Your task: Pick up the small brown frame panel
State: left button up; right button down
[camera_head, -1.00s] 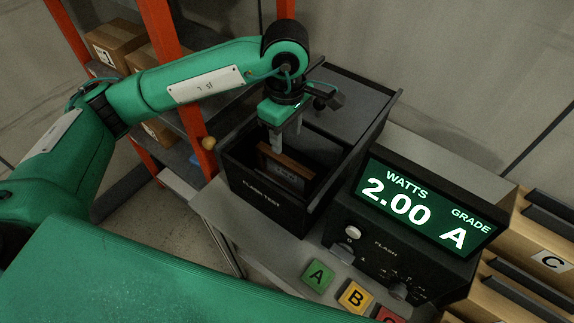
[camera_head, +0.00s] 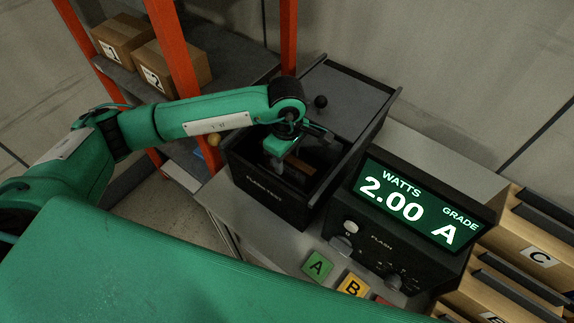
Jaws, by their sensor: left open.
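The small brown frame panel (camera_head: 299,167) stands inside the open black flash test box (camera_head: 268,196); only part of its brown top edge shows. My left gripper (camera_head: 278,165) is open and reaches down into the box at the panel's left end. Its fingers and wrist hide much of the panel, and I cannot tell whether they touch it. My right gripper is not in view.
The box's dark lid (camera_head: 345,98) with a round knob is slid back. The flash tester (camera_head: 420,215) to the right reads 2.00 watts, grade A. Lettered blocks (camera_head: 317,265) lie in front. An orange-post shelf (camera_head: 175,60) holds cartons behind my arm.

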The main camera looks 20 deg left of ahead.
pick_arm(q)
grip_shut()
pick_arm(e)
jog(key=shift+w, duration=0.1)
pick_arm(q)
jog(key=shift+r, duration=0.1)
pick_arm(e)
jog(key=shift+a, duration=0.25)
